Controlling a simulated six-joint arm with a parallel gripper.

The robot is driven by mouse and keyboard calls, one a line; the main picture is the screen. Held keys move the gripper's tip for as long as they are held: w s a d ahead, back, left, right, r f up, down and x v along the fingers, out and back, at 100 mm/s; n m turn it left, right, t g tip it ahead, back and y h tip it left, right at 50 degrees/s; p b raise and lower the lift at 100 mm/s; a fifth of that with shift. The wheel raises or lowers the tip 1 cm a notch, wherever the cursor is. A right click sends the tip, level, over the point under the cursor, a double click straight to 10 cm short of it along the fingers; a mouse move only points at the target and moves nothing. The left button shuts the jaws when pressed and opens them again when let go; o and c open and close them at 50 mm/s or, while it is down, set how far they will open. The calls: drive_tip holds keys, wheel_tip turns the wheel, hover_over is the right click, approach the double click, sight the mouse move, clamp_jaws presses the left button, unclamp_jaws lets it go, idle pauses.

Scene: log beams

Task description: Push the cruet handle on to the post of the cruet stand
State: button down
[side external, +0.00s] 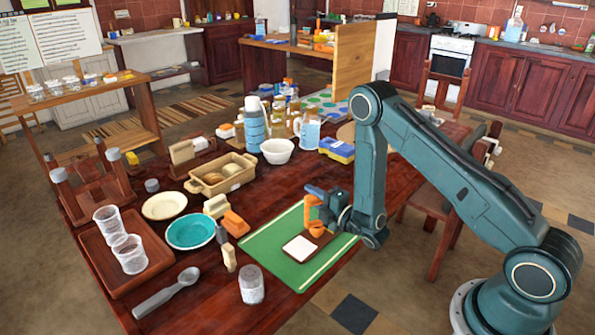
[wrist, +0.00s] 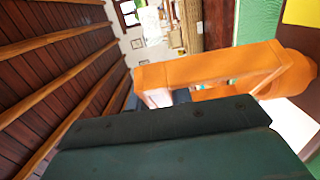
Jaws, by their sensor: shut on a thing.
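The orange cruet handle (side external: 311,213) is in my gripper (side external: 319,193), which is shut on it over the green mat. In the wrist view the handle (wrist: 205,70) spans the picture just beyond a dark gripper finger, with a rounded orange end at the right. The cruet stand (side external: 300,248) appears to be the brown board with a white square on the mat. The handle's lower orange end is over or beside the board's far right part. I cannot make out the post, nor whether the handle touches it.
The green mat (side external: 262,246) is clear around the board. Left of it stand an orange block (side external: 235,224), a small wooden piece (side external: 229,257) and a clear glass (side external: 251,284). A teal bowl (side external: 190,231) and a basket (side external: 222,174) are farther left.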

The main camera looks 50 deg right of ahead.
drive_tip(key=shift+f, duration=0.65)
drive_tip(key=c, duration=0.6)
unclamp_jaws()
drive_tip(key=shift+r, duration=0.2)
idle(0.3)
drive_tip(key=shift+r, duration=0.9)
